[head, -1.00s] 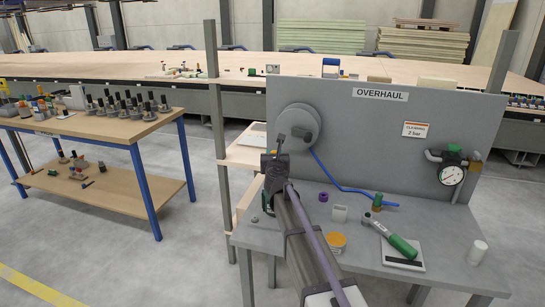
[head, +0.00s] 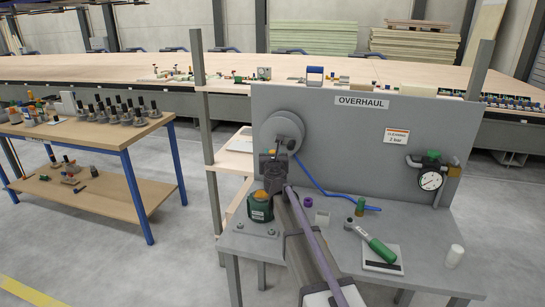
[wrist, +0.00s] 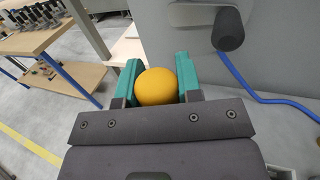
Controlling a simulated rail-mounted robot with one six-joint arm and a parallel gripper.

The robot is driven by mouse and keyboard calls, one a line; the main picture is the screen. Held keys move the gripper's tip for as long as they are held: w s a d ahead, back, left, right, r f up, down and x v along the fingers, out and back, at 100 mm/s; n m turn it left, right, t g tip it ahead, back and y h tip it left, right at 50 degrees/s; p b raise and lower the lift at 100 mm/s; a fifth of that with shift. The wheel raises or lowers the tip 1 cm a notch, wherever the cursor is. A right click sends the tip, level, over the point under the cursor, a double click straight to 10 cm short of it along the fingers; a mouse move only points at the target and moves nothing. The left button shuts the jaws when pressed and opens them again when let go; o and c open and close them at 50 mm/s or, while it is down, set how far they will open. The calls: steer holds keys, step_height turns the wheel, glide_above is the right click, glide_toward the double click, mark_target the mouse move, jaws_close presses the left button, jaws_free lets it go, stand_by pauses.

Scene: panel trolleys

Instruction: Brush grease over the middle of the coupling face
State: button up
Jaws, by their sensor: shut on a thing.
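My gripper (head: 272,172) is over the left part of the grey bench, close to a dark green, round body (head: 260,210) that stands there. This looks like the coupling; its upper face is mostly hidden by the gripper. In the wrist view the two teal fingers (wrist: 157,85) are closed on a yellow-orange rounded piece (wrist: 156,87), seemingly the handle end of the brush. The bristles are hidden, and I cannot tell whether they touch the face. Some orange also shows at the green body's top in the head view.
A grey back panel (head: 350,125) with a hose reel (head: 281,135) and a gauge (head: 430,180) rises behind. A green-handled tool (head: 377,245), a purple ring (head: 308,202) and a white cylinder (head: 454,256) stand or lie on the bench. A wooden trolley (head: 90,135) is at left.

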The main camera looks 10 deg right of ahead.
step_height(320, 180, up, 4)
steer(key=p, duration=0.3)
steer(key=shift+f, duration=0.1)
stand_by(0.6)
